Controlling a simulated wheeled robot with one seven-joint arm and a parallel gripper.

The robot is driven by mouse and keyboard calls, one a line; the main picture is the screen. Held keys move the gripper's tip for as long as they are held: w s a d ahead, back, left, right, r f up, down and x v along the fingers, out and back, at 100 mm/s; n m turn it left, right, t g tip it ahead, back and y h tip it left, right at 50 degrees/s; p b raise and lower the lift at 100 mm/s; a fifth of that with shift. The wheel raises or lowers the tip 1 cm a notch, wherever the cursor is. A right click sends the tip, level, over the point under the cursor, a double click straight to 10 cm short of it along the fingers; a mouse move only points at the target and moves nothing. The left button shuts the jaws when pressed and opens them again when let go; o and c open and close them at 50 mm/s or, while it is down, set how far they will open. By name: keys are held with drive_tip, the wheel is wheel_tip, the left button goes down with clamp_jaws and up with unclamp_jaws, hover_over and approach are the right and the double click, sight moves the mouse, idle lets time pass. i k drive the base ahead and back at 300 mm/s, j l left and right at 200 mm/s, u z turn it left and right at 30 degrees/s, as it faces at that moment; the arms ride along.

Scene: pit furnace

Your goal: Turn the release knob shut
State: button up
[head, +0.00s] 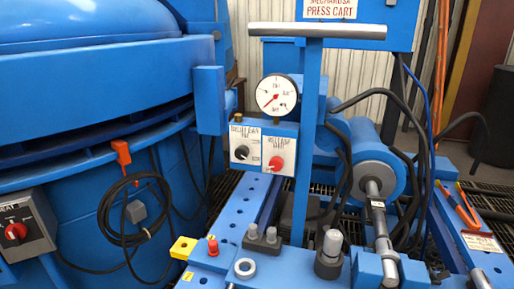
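The left knob (241,152) is black and the right knob (276,163) is red, each with a pale pointer mark. My gripper is not in view.
A blue upright with a grey T-bar (317,31) rises just right of the knobs. A ram cylinder (375,175) and black hoses lie further right. A big blue furnace (90,100) fills the left, with a coiled cable (108,222) and a red-switch box (22,228).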

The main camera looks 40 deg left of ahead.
sight(275, 164)
drive_tip(key=u, duration=1.75)
